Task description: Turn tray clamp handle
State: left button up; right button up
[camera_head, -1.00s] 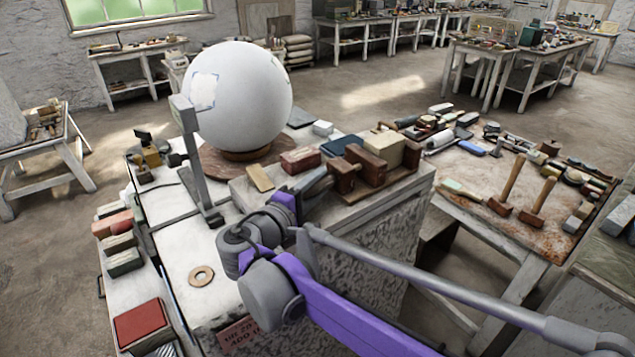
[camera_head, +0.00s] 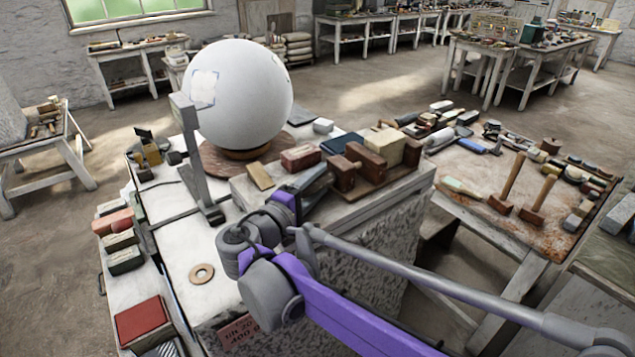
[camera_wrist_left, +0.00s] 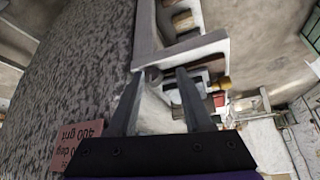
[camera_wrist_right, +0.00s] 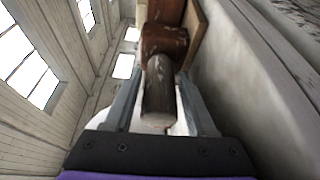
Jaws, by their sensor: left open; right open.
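The tray clamp (camera_head: 362,165) is a dark reddish-brown wooden block on a wooden tray (camera_head: 398,178) at the right of the workbench. Its rounded, worn handle (camera_wrist_right: 158,92) points towards the camera in the right wrist view. My right gripper (camera_head: 318,182) is at the clamp's left end. In the right wrist view its open fingers (camera_wrist_right: 160,100) stand on either side of the handle; I cannot tell whether they touch it. My left gripper (camera_wrist_left: 162,78) is open and empty beside a speckled stone face, seen only in the left wrist view.
A large white plaster sphere (camera_head: 240,95) stands on a round brown base behind a grey upright post (camera_head: 194,155). Blocks, including a reddish one (camera_head: 301,158), lie close to the right gripper. A side table (camera_head: 480,182) with mallets is at the right.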

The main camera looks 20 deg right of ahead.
pick_arm(q)
jog(key=shift+s+f+b, duration=0.25)
jog(key=shift+f+b, duration=0.05)
jog(key=shift+f, duration=0.2)
jog(key=shift+s+f+b, duration=0.25)
jog(key=shift+f+b, duration=0.05)
jog(key=shift+f, duration=0.15)
pick_arm(e)
jog(key=v, duration=1)
jog(key=shift+s+a, duration=0.15)
jog(key=shift+a, duration=0.15)
